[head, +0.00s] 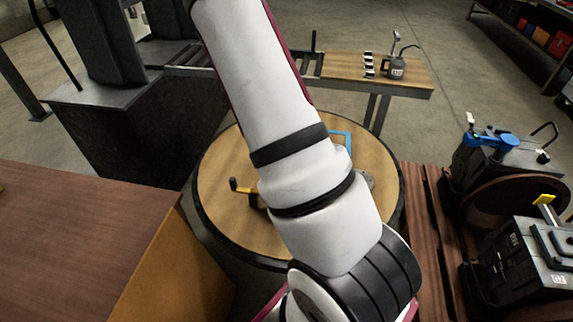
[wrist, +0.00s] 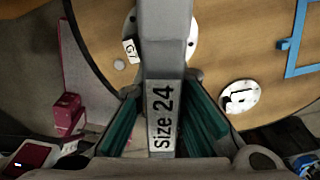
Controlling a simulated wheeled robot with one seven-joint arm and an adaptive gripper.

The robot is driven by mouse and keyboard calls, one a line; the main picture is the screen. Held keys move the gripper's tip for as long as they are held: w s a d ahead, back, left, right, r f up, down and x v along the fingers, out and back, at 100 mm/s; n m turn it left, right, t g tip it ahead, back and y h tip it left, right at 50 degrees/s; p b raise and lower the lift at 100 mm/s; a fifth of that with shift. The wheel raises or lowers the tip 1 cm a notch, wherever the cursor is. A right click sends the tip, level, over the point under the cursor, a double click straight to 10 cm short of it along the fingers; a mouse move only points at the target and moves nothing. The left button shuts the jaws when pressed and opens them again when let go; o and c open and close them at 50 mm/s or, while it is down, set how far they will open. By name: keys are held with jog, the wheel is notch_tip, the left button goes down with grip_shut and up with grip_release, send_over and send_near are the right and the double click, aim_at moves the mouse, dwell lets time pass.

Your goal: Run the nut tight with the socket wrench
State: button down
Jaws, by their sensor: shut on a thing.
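In the wrist view my gripper (wrist: 162,92) is shut on a grey bar-shaped tool (wrist: 165,45) with a label reading "Size 24", apparently the socket wrench. The tool runs from between the teal finger pads up past the top of the picture, over the round wooden table (wrist: 95,20). The far end of the tool is out of view, and I cannot make out a nut. Part of a pale disc shows behind the tool, beside a "G7" tag (wrist: 131,50). In the head view my arm hides the gripper and the tool.
On the round table (head: 222,165) are a blue frame (head: 341,133) and a yellow-ended item (head: 245,189). A white disc (wrist: 239,97) lies at its edge. A bench (head: 345,66) with an oil can (head: 396,67) stands behind. Dark machine parts (head: 515,250) stand right.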

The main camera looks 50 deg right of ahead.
jog(key=n, duration=0.8)
jog(key=shift+n, duration=0.4)
jog(key=n, duration=0.4)
jog(key=shift+d+p, duration=0.1)
jog(key=shift+p, duration=0.3)
jog(key=n+p, duration=0.1)
jog(key=n, duration=0.3)
jog(key=n+p, duration=0.1)
jog(key=n, duration=0.3)
jog(key=shift+s+n, duration=0.1)
jog(key=shift+n, duration=0.2)
jog(key=n+p, duration=0.1)
jog(key=n, duration=0.2)
jog(key=shift+n+p, duration=0.3)
jog(key=shift+p, duration=0.05)
jog(key=n+p, duration=0.2)
jog(key=n, duration=0.5)
jog(key=shift+p, duration=0.3)
jog(key=shift+n, duration=0.6)
